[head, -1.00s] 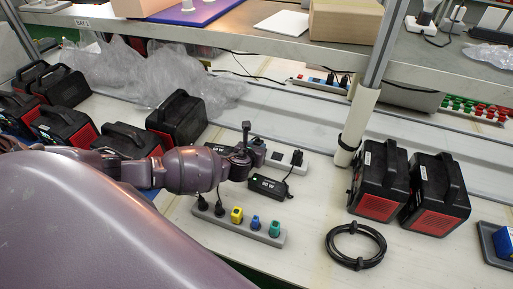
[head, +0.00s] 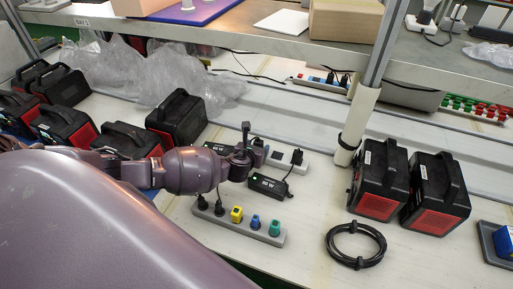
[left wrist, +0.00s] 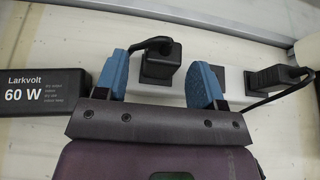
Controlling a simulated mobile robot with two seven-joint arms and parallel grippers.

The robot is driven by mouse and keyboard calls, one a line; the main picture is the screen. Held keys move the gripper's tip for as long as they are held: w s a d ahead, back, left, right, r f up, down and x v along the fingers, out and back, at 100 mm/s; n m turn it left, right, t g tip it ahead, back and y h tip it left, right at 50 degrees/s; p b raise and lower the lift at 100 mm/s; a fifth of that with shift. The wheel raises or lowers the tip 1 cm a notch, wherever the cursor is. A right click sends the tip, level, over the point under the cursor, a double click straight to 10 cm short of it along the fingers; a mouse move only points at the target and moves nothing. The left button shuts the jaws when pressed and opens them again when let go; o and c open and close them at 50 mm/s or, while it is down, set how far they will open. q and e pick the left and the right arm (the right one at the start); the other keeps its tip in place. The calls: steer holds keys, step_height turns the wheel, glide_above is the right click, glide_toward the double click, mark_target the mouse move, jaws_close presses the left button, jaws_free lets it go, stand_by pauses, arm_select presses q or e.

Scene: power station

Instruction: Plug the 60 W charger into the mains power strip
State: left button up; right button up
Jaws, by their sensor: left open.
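My left gripper (head: 250,150) is over the white power strip (head: 287,158) at the back of the bench. In the left wrist view its blue fingers (left wrist: 163,82) are open, one on each side of a black plug (left wrist: 161,63) with a cable. The plug stands at a dark socket of the white strip; I cannot tell how deep it sits. The 60 W charger (left wrist: 38,95), a black Larkvolt box, lies left of the fingers. A dark socket (left wrist: 217,76) beside the right finger looks empty. A second corded plug (left wrist: 275,78) sits further right.
Another black charger (head: 269,186) lies in front of the white strip. A grey strip (head: 243,224) with black, yellow, blue and green plugs is nearer. Black-and-red power units (head: 380,181) stand right, more left. A coiled cable (head: 355,244) and a post (head: 357,125) are right.

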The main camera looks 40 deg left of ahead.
arm_select(q)
steer(key=p+v, duration=0.1)
steer(key=v, duration=0.9)
steer(key=shift+s+p, duration=0.25)
steer(key=shift+p, duration=0.05)
steer(key=shift+r, duration=0.1)
